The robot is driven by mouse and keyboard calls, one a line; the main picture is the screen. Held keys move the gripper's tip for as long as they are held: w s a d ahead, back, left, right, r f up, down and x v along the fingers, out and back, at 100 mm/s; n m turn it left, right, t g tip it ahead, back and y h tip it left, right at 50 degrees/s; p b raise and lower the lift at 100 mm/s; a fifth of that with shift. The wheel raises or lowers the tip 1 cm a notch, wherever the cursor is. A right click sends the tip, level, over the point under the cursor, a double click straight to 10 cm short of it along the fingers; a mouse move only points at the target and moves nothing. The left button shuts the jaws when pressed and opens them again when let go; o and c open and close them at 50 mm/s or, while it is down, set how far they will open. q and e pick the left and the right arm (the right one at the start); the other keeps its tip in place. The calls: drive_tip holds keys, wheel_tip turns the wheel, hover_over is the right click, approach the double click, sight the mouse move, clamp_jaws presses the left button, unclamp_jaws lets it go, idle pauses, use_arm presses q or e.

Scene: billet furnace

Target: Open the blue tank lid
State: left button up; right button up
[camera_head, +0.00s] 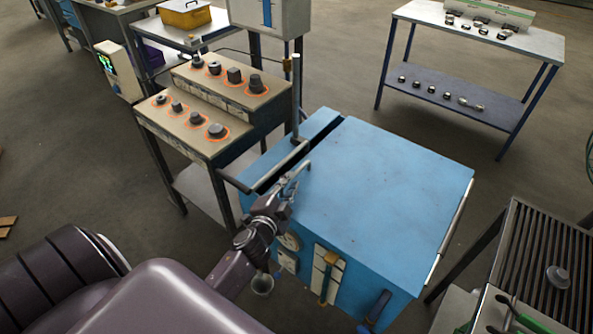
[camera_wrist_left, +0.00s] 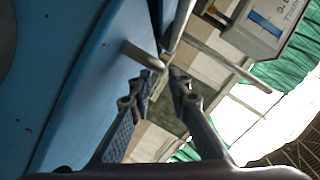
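The blue tank (camera_head: 345,250) stands in the middle of the head view, with its flat blue lid (camera_head: 385,185) lying shut on top. A bent grey metal handle (camera_head: 299,171) is at the lid's left edge; it also shows in the left wrist view (camera_wrist_left: 143,56). My left gripper (camera_head: 287,189) is at the tank's left side, close to this handle. In the left wrist view, its two fingers (camera_wrist_left: 160,83) are apart, with the handle's bend just beyond the fingertips. I cannot tell whether they touch it. My right gripper is not in view.
A stepped stand (camera_head: 205,120) with several dark metal pieces is close behind the tank's left side. An upright pole (camera_head: 295,95) rises behind the handle. A two-shelf table (camera_head: 480,40) is at the back right, and a slatted grate (camera_head: 540,265) is at the right.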

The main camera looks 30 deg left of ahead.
sight(296, 171)
use_arm(q)
drive_tip(key=x, duration=0.5)
drive_tip(key=shift+f, duration=0.1)
drive_tip(key=shift+w+a, duration=0.1)
drive_tip(key=shift+w, duration=0.15)
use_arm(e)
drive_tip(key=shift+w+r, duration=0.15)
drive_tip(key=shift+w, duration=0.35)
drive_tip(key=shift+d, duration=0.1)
use_arm(q)
clamp_jaws()
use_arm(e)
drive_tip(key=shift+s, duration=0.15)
